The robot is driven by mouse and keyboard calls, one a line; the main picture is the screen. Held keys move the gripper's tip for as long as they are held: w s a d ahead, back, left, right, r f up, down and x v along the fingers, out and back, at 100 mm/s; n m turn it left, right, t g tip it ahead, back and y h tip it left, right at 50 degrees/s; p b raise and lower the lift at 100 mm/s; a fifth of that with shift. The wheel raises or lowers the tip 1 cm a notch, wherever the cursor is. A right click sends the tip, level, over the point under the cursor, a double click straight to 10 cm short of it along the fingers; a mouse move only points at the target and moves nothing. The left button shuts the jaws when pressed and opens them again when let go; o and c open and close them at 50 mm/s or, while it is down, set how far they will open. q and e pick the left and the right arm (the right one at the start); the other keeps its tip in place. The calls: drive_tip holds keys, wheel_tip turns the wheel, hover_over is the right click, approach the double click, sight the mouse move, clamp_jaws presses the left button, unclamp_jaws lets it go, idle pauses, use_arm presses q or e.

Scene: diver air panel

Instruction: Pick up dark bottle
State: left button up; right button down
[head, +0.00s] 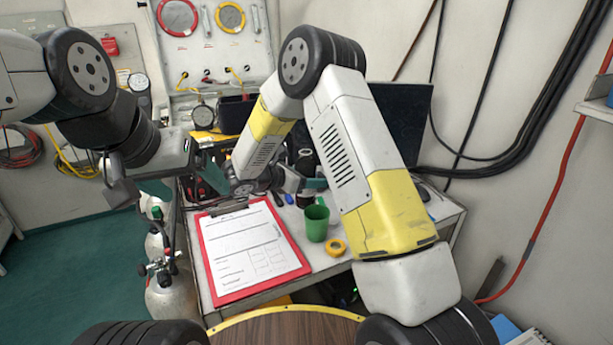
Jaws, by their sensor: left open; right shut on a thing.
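The dark bottle (306,201) stands upright at the back of the table, behind the green mug. My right gripper (312,184) reaches it from the left and is shut around its body. The fingers hide the bottle's middle; dark parts show above and below them. I cannot tell whether its base touches the table. My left gripper (140,190) is open and empty, left of the table and above the floor.
A green mug (316,222) and a yellow tape roll (335,247) stand close in front of the bottle. A red clipboard (250,255) covers the table's left part. A dark monitor (405,115) is behind; gas cylinders (170,296) stand at left.

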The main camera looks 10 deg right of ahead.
sight(312, 158)
drive_tip(key=shift+r, duration=3.2)
drive_tip(key=shift+a, duration=0.1)
